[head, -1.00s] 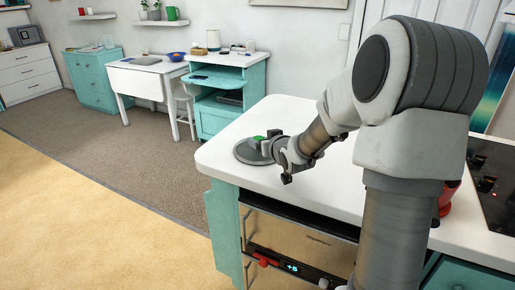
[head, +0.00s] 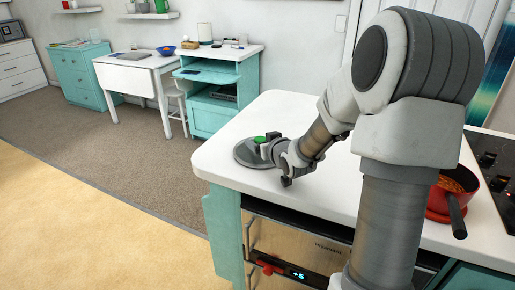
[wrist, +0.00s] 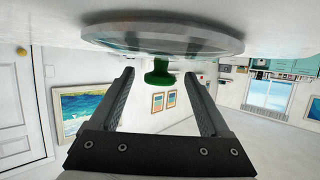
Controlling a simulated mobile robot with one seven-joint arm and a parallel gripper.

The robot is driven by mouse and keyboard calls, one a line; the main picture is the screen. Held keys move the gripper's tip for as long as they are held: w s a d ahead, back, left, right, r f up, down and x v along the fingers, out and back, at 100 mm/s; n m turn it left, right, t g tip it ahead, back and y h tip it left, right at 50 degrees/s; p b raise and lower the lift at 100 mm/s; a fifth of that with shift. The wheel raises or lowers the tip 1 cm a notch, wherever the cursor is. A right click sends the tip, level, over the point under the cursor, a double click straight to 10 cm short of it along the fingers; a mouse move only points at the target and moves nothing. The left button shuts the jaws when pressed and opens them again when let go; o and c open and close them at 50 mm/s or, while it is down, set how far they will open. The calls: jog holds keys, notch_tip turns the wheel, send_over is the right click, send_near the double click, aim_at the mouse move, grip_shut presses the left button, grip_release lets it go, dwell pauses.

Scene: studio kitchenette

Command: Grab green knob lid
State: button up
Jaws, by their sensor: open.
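The lid (head: 250,155) is a round grey disc with a green knob (head: 260,139), lying on the white counter near its left end. In the wrist view, which appears upside down, the lid (wrist: 165,32) spans the top and its green knob (wrist: 160,73) shows centred just beyond the fingertips. My gripper (wrist: 160,80) is open, with one finger on each side of the line to the knob. In the head view my gripper (head: 268,146) is at the lid's right side, partly hiding it. I cannot tell whether a finger touches the knob.
The white counter (head: 300,105) is clear around the lid. A red pot (head: 440,200) with a dark handle stands at the right by the black cooktop (head: 490,160). An oven (head: 300,250) is below the counter. A teal cart (head: 215,95) and white table stand behind.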

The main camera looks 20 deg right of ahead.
jog(key=shift+s, duration=0.1)
grip_shut()
dwell(0.3)
jog(key=shift+r, duration=0.1)
